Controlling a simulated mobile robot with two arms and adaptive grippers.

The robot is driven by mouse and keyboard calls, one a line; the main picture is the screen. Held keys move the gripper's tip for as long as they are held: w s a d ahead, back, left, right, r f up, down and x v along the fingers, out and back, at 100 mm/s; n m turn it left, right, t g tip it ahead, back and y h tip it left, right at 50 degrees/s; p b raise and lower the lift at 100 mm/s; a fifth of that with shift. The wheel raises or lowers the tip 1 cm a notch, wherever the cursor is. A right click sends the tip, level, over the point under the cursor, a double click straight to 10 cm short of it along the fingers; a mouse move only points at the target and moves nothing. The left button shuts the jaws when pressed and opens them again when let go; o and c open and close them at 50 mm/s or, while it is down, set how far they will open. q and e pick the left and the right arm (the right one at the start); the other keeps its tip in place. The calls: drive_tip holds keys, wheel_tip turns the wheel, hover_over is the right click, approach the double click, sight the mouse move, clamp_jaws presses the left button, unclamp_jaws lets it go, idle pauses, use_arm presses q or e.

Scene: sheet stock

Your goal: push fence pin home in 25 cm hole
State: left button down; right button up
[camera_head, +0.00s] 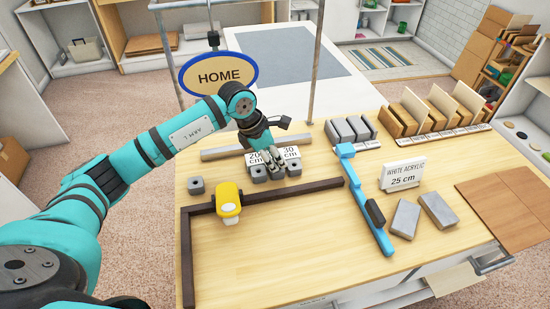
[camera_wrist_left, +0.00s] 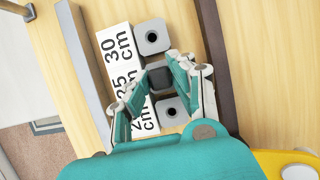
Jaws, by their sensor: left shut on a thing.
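My left gripper (camera_head: 270,163) reaches down at the row of grey hole blocks behind the dark fence rail. In the left wrist view its fingers (camera_wrist_left: 164,72) are closed around a dark grey piece at the middle block (camera_wrist_left: 158,77), beside the 25 cm mark on the white label strip (camera_wrist_left: 122,75). I take this piece for the fence pin; fingers and block hide most of it, and its depth cannot be told. The 30 cm block (camera_wrist_left: 152,37) and 20 cm block (camera_wrist_left: 171,111) show open dark holes. My right gripper is not in view.
A yellow-and-white device (camera_head: 228,200) sits on the dark rail (camera_head: 310,188). Another grey holed block (camera_head: 196,185) stands left. A blue bar tool (camera_head: 364,205), a "WHITE ACRYLIC 25 cm" sign (camera_head: 402,176) and grey blocks (camera_head: 405,217) lie right. The front middle tabletop is clear.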

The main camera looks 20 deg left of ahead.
use_arm(q)
drive_tip(key=shift+s+f, duration=0.2)
drive_tip(key=shift+f, duration=0.1)
idle(0.7)
drive_tip(key=c, duration=1.3)
unclamp_jaws()
drive_tip(key=shift+c, duration=0.2)
drive_tip(key=o, duration=0.8)
drive_tip(key=shift+w+r, duration=0.1)
drive_tip(key=shift+w, duration=0.1)
drive_tip(key=shift+r, duration=0.1)
drive_tip(key=p+v, duration=0.3)
drive_tip(key=v, duration=0.4)
